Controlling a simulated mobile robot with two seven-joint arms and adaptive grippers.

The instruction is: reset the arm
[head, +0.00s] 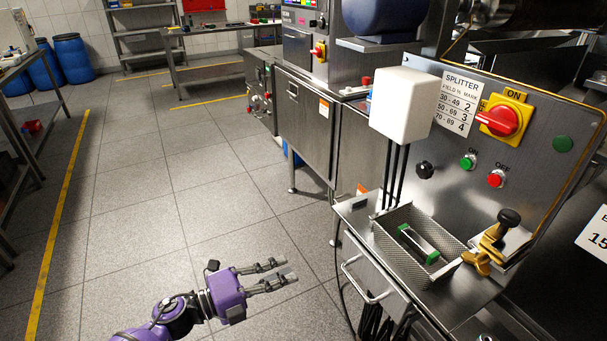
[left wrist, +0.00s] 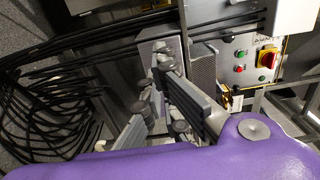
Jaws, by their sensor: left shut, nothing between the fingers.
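My left gripper (head: 284,270) is at the end of the purple arm, low in the middle of the head view. It hangs over the open tiled floor, left of the splitter machine and apart from it. Its fingers are shut with nothing between them. The fingers also show in the left wrist view (left wrist: 158,85), above the purple wrist housing. My right gripper is in neither view.
The splitter panel (head: 455,146) has a red rotary switch (head: 502,121). Below it, a mesh tray (head: 392,226) holds a green-ended block (head: 419,244), beside a brass clamp (head: 486,252). Black cables (left wrist: 50,95) hang nearby. The floor (head: 200,190) left of the machine is clear.

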